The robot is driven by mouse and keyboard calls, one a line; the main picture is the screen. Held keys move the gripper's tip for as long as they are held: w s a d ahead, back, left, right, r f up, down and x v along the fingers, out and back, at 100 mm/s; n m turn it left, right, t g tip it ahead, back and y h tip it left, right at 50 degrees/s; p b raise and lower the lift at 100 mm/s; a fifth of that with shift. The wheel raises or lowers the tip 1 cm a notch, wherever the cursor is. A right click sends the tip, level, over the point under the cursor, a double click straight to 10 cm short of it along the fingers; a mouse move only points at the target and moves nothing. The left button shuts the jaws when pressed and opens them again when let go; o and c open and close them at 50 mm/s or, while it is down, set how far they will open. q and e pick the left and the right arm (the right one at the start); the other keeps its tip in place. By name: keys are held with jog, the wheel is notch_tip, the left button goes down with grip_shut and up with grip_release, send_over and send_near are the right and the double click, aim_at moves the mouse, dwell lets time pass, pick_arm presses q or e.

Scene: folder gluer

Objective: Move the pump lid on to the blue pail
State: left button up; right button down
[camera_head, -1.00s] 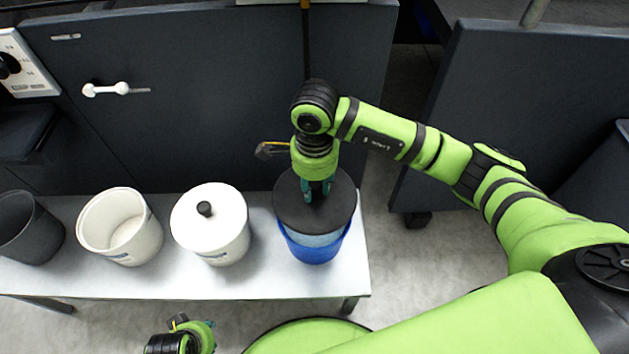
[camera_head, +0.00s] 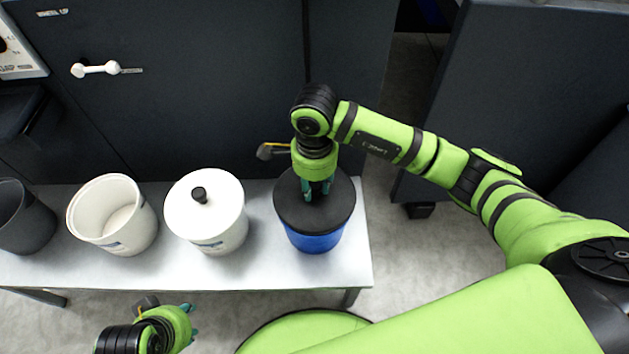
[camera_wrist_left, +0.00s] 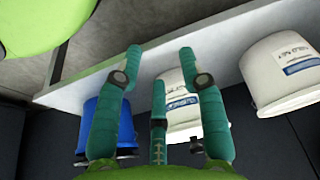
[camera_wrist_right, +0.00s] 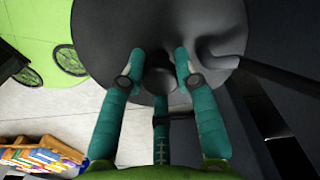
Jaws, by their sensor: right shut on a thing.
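The pump lid (camera_head: 292,212) is a dark round disc lying over the mouth of the blue pail (camera_head: 315,243). It looks level and covers the opening, with no clear gap at the front rim. My right gripper (camera_head: 318,190) points down and is shut on the lid's central knob. In the right wrist view the dark lid (camera_wrist_right: 120,30) fills the top, with the knob (camera_wrist_right: 158,80) between the fingers of my right gripper (camera_wrist_right: 160,62). My left gripper (camera_head: 192,320) is open and empty in front of the bench; its spread fingers show in the left wrist view (camera_wrist_left: 160,55).
On the white bench (camera_head: 260,268), left of the blue pail, stand a white pail with a white lid (camera_head: 225,235), an open white pail (camera_head: 135,235) and a dark pail (camera_head: 25,228). A dark machine panel (camera_head: 200,90) rises behind. The bench's right end is close to the blue pail.

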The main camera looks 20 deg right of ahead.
jog(key=shift+f+b, duration=0.35)
jog(key=shift+f, duration=0.1)
pick_arm(q)
jog(key=w+d+r+t, duration=0.2)
jog(key=w+r+t, duration=0.1)
jog(key=w, duration=0.2)
jog(key=shift+w+r+h+b, duration=0.2)
jog(key=shift+h+b, duration=0.1)
jog(key=shift+h, duration=0.1)
pick_arm(e)
jog(key=shift+f, duration=0.3)
pick_arm(q)
jog(key=shift+s, duration=0.1)
pick_arm(e)
jog(key=c, duration=0.8)
grip_release()
jog(key=shift+c, duration=0.2)
notch_tip(320, 180, up, 12)
